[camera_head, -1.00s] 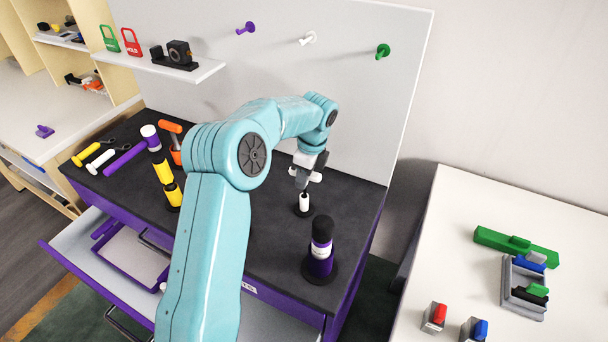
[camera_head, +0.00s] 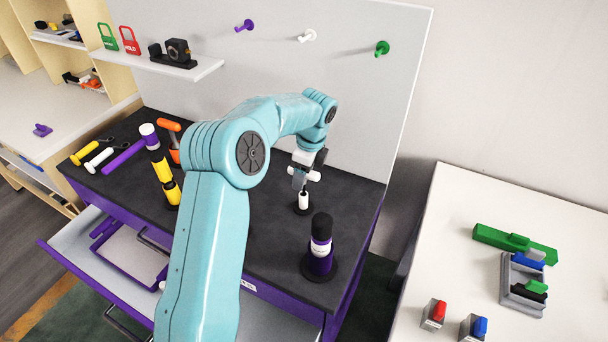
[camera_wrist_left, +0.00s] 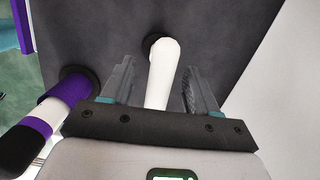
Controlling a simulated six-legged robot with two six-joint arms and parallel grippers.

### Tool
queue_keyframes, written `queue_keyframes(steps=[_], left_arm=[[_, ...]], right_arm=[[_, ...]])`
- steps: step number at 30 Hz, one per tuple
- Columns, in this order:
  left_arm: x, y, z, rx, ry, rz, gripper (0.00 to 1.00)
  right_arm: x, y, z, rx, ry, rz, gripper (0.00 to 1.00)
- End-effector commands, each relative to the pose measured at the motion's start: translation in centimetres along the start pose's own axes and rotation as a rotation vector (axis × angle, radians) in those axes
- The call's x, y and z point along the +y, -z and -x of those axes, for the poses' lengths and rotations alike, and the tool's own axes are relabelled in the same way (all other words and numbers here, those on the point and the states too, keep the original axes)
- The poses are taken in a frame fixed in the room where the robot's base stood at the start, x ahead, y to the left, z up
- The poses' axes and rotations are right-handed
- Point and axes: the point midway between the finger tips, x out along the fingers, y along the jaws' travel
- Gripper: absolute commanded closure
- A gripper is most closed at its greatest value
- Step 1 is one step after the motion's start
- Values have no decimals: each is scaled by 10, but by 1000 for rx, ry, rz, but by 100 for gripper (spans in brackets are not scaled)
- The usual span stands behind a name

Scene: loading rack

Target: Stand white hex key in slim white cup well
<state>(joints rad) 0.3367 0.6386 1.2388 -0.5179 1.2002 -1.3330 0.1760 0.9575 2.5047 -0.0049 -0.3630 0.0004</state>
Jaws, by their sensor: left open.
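The slim white cup (camera_head: 304,201) stands upright on a black round base on the dark bench top. Whether the shaft is inside the cup's well is hard to tell. My left gripper (camera_head: 300,180) is at the bar. In the wrist view the white bar (camera_wrist_left: 162,75) lies between the two spread fingers of my left gripper (camera_wrist_left: 155,85), with gaps on both sides. My right gripper is not in view.
A purple, white and black cylinder (camera_head: 320,247) stands on the bench in front of the cup. A grey back panel (camera_head: 345,100) rises behind.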

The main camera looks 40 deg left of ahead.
Motion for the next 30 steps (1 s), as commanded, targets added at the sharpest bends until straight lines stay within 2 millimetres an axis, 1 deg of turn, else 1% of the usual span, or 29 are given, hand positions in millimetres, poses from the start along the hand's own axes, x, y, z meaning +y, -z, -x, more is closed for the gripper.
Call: queue_keyframes(steps=[2,5,12,15,18,23,30], left_arm=[[-1,0,12,1,5,1,41],[-1,0,36,1,8,0,41],[-1,0,103,2,7,0,41],[0,0,125,1,4,1,41],[0,0,142,1,3,0,41],[0,-1,156,0,2,0,41],[1,-1,157,0,1,0,41]], right_arm=[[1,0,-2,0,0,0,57],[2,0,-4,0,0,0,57],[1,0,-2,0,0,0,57],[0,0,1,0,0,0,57],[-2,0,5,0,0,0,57],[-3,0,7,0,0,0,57],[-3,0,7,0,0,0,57]])
